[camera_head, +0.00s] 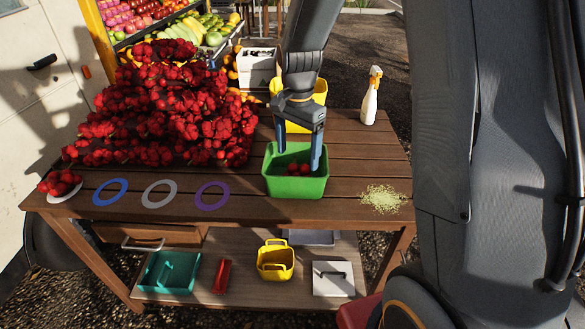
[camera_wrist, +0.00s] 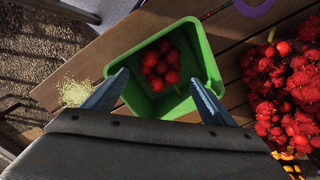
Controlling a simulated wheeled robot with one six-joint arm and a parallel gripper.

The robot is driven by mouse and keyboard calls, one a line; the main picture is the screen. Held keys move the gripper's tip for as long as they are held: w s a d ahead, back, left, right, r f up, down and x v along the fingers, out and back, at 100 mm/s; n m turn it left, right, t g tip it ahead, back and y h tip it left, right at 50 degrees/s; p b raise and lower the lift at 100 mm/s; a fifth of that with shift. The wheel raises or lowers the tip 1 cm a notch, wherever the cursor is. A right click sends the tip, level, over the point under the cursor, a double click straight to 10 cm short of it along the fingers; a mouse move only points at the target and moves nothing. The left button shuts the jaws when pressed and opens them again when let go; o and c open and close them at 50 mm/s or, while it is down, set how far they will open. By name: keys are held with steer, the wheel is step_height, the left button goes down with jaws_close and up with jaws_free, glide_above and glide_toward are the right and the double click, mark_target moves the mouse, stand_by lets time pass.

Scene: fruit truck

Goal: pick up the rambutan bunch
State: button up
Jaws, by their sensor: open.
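A large heap of red rambutan bunches (camera_head: 165,105) covers the left back of the wooden table; its edge shows at the right in the wrist view (camera_wrist: 285,95). One small bunch (camera_head: 60,182) sits on a white ring at the table's front left corner. Another red bunch (camera_wrist: 161,65) lies inside the green bin (camera_wrist: 205,45), which also stands on the table in the head view (camera_head: 297,187). My gripper (camera_head: 297,160) is over the green bin, pointing down. Its two blue fingers (camera_wrist: 155,92) are wide apart with nothing between them, on either side of the bin's opening.
Blue (camera_head: 110,192), grey (camera_head: 159,193) and purple (camera_head: 212,195) rings lie empty along the front edge. Green grains (camera_head: 382,198) are spilled right of the bin. A spray bottle (camera_head: 371,97) stands at the back right. A yellow bin (camera_head: 319,92) is behind the table.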

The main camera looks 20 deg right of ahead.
mark_target(297, 171)
steer(key=shift+w+a+f, duration=0.1)
steer(key=shift+w+f, duration=0.2)
steer(key=shift+f, duration=0.2)
steer(key=shift+w+f, duration=0.1)
steer(key=shift+f, duration=0.2)
step_height(297, 171, down, 2)
steer(key=shift+f+p, duration=0.1)
steer(key=shift+p, duration=0.35)
steer(key=shift+s+f+p, duration=0.15)
steer(key=shift+f+p, duration=0.35)
steer(key=shift+f, duration=0.65)
steer(key=shift+s+f+p, duration=0.15)
steer(key=shift+f+p, duration=0.3)
steer(key=shift+f, duration=0.7)
steer(key=c, duration=0.6)
